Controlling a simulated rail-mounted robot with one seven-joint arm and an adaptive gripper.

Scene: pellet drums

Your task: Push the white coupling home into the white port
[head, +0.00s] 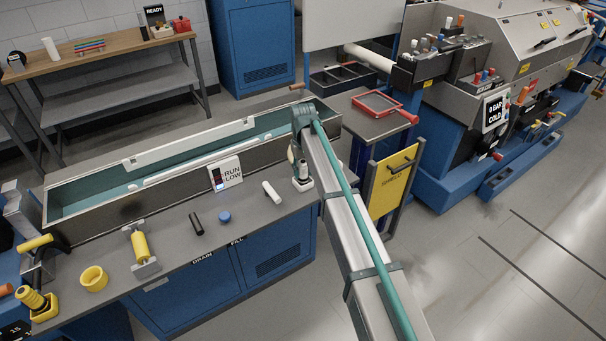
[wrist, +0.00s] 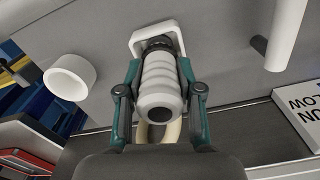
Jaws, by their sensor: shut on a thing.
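The white coupling (wrist: 158,80) is a ribbed cylinder with a dark hole in its near end. My gripper (wrist: 158,88) is shut on it, with one teal finger on each side. In the head view my gripper (head: 299,150) is at the bench's right end, with the coupling (head: 302,169) partly hidden below it. The white port (wrist: 157,34) is a squarish white frame at the coupling's far end; it also shows in the head view (head: 302,185). A dark collar shows between them. I cannot tell how deep the coupling sits.
A white cylinder (head: 271,192) and the RUN LOW sign (head: 226,173) stand to the left in the head view. A white open-ended round piece (wrist: 70,77) is left of the port in the wrist view. A blue cap (head: 224,217) and black cylinder (head: 196,223) are farther along the bench.

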